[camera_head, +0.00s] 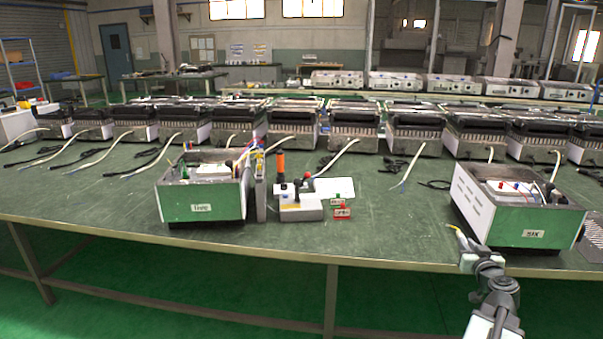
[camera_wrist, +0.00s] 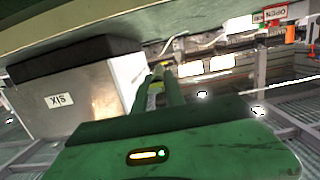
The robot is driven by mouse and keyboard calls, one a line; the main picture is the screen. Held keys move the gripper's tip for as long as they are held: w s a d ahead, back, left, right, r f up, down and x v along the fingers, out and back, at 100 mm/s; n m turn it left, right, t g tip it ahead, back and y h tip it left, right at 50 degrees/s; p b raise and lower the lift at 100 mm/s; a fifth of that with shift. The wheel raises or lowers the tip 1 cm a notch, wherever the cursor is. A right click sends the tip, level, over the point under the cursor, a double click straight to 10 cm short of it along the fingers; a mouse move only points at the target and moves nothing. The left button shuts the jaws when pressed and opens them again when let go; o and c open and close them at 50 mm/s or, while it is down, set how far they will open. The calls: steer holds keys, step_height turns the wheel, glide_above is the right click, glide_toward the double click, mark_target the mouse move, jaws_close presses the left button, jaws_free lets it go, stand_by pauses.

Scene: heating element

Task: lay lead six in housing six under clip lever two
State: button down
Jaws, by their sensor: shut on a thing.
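Housing six (camera_head: 522,238) is a green-fronted box with white sides and a SIX label, at the right of the bench. In the wrist view housing six (camera_wrist: 90,88) appears upside down at the left. My gripper (camera_head: 462,243) is in front of its left front corner, outside it and low by the bench edge. In the wrist view my gripper (camera_wrist: 163,84) is shut on a thin yellowish piece, which looks like lead six (camera_head: 455,231). Small red and blue parts show inside the housing; I cannot tell which is clip lever two. The rest of the lead is unclear.
Another green box (camera_head: 203,203) with an open top stands left of centre, with a grey fixture (camera_head: 300,208) and small red sign (camera_head: 342,214) beside it. Bench space between the sign and housing six is clear. A row of toaster-like units lines the back.

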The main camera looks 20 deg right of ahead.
step_height(320, 180, up, 34)
steer(key=p, duration=3.2)
steer(key=shift+w, duration=0.15)
steer(key=shift+w+a, duration=0.1)
steer(key=shift+a, duration=0.1)
